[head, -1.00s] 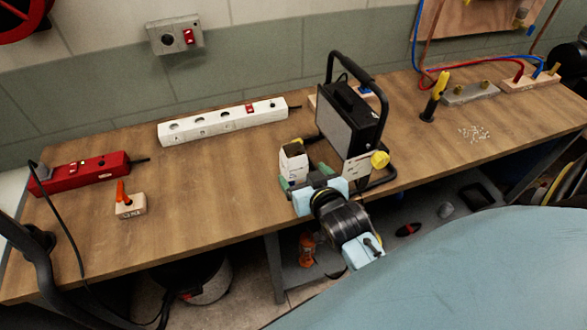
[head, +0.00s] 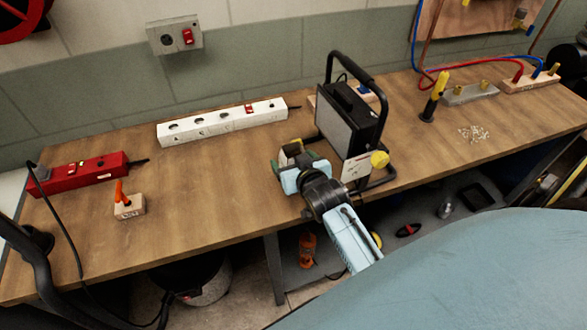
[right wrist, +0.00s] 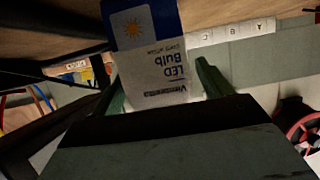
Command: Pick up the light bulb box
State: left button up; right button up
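The light bulb box (head: 292,149) is a small white carton on the wooden bench. It is mostly hidden by my right gripper in the head view. In the right wrist view the LED bulb box (right wrist: 160,75), white with a blue end and an orange sun mark, lies between the two green fingers. My right gripper (head: 293,155) is around the box with its fingers apart. A narrow gap shows between the box and one finger (right wrist: 210,78). My left gripper is not in view.
A black work lamp (head: 350,120) stands close to the right of the box. A white power strip (head: 222,123) lies behind, a red one (head: 85,173) at far left, and an orange-handled block (head: 129,205) at left. The bench (head: 215,195) is clear left of the gripper.

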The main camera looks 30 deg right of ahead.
jog(key=c, duration=0.9)
